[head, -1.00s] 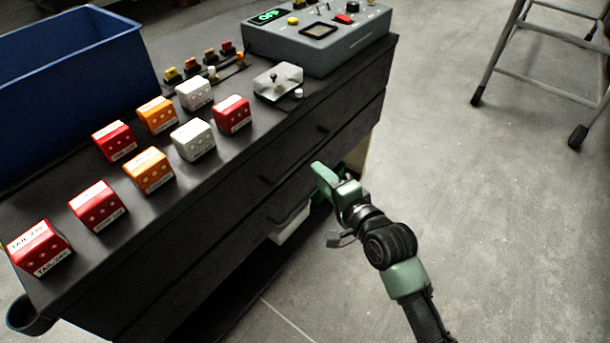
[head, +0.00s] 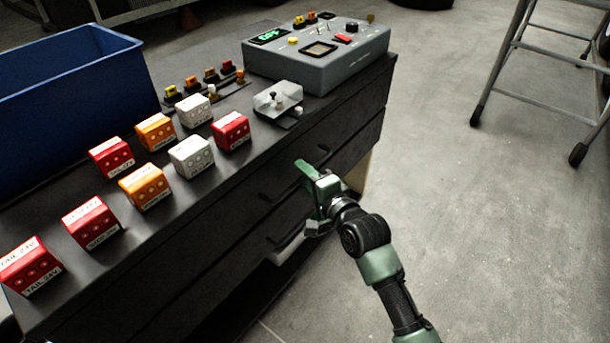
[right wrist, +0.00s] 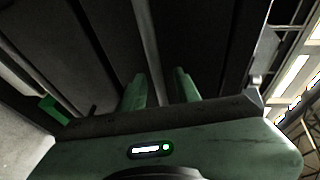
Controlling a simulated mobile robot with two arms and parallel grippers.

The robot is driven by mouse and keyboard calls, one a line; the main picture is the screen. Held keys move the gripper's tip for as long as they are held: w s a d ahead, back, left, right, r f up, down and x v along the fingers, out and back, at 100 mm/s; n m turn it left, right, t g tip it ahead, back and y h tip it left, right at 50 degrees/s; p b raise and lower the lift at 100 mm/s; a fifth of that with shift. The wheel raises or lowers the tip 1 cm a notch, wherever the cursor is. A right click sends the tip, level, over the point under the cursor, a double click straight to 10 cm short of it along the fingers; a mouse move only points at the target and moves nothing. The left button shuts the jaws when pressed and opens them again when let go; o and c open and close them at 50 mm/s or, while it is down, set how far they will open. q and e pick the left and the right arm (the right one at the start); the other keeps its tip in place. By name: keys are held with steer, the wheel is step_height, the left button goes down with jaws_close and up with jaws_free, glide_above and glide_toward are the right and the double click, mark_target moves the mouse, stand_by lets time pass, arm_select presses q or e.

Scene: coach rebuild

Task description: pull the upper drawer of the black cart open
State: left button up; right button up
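The black cart (head: 225,215) stands at centre left, with its drawer fronts facing my right arm. The upper drawer (head: 235,200) looks shut, its front flush with the cart. My right gripper (head: 308,178) is close in front of this handle. In the right wrist view its two green fingers (right wrist: 160,88) are apart, with a pale strip running between them against the dark front. I cannot tell whether they touch the handle. My left gripper is not in view.
On the cart top are a blue bin (head: 70,100), several red, orange and white blocks (head: 145,187), and a grey control box (head: 318,60). A lower drawer handle (head: 272,240) sits below. A metal ladder (head: 530,75) stands at right; the floor between is clear.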

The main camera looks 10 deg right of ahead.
jaws_close()
stand_by(1.3)
